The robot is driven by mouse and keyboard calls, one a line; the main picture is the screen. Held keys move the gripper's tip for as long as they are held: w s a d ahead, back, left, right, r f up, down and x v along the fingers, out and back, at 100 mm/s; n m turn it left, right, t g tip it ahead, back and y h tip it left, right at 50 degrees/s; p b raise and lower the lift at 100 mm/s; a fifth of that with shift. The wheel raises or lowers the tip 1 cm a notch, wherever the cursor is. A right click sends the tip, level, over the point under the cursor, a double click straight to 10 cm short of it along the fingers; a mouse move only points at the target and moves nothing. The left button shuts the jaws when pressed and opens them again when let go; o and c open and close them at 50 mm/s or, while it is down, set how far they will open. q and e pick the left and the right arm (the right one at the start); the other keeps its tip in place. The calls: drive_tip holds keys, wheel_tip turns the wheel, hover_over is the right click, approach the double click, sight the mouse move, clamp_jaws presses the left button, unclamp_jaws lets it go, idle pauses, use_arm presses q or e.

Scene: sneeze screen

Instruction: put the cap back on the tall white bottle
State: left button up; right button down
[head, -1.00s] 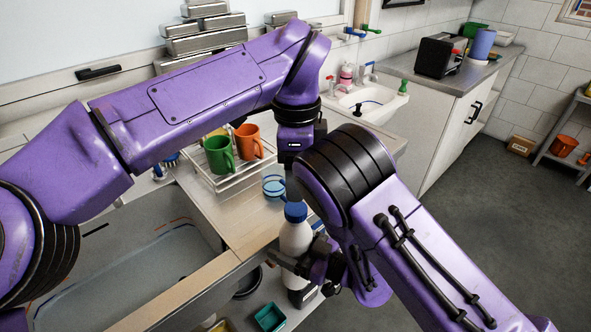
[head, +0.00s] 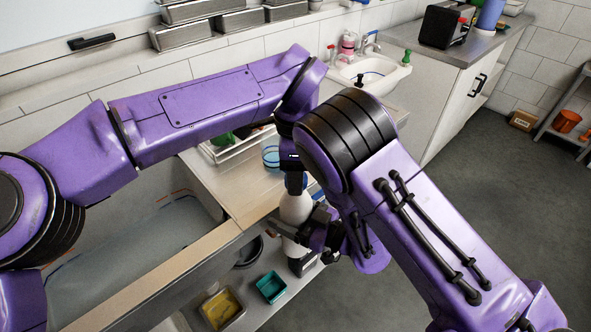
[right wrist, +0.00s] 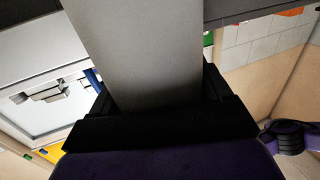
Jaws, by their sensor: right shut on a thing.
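The tall white bottle (head: 295,208) stands upright in the middle of the head view. My right gripper (head: 296,232) is shut around its body. In the right wrist view the bottle's pale body (right wrist: 140,50) fills the space between the fingers. A bit of blue cap (head: 312,183) shows at the bottle's top, mostly hidden by my left gripper (head: 294,186). The left gripper points straight down at the bottle top; its fingers overlap the cap in the picture. I cannot tell whether the fingers are closed on the cap, nor how the cap sits on the neck.
A blue-rimmed glass (head: 270,157) stands on the counter (head: 235,190) just behind the bottle. A dish rack (head: 232,150) is partly hidden by my left arm. Below are a teal bin (head: 271,287) and a yellow-filled tray (head: 222,308). Open floor lies to the right.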

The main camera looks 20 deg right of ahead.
use_arm(q)
drive_tip(key=c, duration=0.4)
drive_tip(key=shift+o, duration=0.2)
drive_tip(key=m, duration=0.5)
drive_tip(key=shift+m, duration=0.3)
drive_tip(key=m, duration=1.2)
drive_tip(key=shift+m, duration=0.4)
drive_tip(key=m, duration=1.7)
drive_tip(key=shift+m, duration=0.3)
drive_tip(key=o, duration=1.2)
drive_tip(key=shift+c, duration=0.2)
